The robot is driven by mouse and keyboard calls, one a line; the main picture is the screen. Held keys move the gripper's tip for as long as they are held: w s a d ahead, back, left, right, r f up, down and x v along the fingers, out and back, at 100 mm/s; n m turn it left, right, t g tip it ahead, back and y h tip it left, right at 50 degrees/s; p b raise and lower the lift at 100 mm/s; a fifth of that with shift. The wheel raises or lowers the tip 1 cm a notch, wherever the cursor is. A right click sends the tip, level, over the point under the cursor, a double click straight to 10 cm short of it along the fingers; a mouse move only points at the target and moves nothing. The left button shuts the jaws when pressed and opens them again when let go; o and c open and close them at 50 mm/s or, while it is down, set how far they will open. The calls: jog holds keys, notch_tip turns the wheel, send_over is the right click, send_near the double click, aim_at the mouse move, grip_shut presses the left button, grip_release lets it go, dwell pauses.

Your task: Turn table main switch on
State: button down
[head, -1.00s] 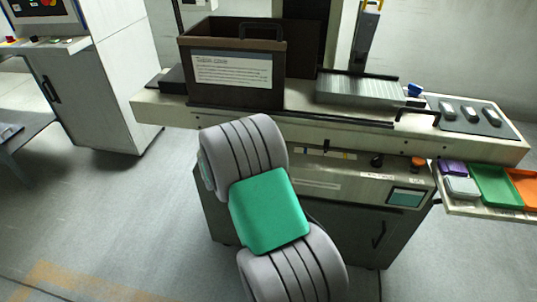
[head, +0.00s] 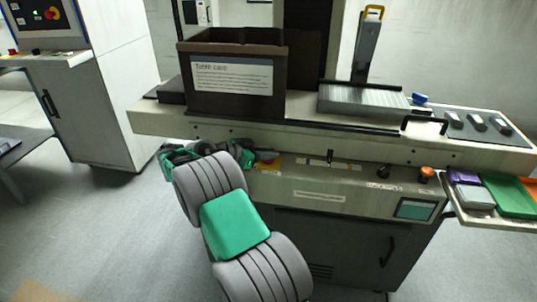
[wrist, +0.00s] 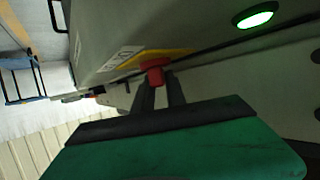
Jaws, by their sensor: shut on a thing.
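The main switch is a red knob (wrist: 154,74) on a yellow plate (wrist: 160,56), on the front panel of the machine table. In the head view the yellow plate (head: 267,164) shows at the left part of that panel, and the knob is mostly covered by my gripper. My gripper (wrist: 159,88) has its two dark fingers on either side of the red knob and is shut on it. In the head view my gripper (head: 258,155) reaches the panel from the left. How far the knob is turned cannot be told.
A green lamp (wrist: 256,16) glows on the machine in the wrist view. The panel also has a black knob (head: 383,171), an orange button (head: 426,174) and a small screen (head: 414,209). A dark crate (head: 235,108) stands on the table. Colored trays (head: 507,197) sit at the right.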

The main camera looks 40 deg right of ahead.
jog(key=shift+f, duration=0.2)
jog(key=c, duration=1.4)
grip_release()
jog(key=shift+r, duration=0.1)
jog(key=shift+o, duration=0.2)
jog(key=p+v, duration=0.1)
jog(key=v, duration=0.2)
jog(key=p+v, duration=0.1)
jog(key=v, duration=0.2)
jog(key=shift+a+r, duration=0.1)
jog(key=shift+r, duration=0.4)
jog(key=shift+w+a+p, duration=0.15)
jog(key=shift+a+p, duration=0.4)
jog(key=shift+p, duration=0.35)
jog(key=shift+a+f, duration=0.1)
jog(key=shift+f, duration=0.1)
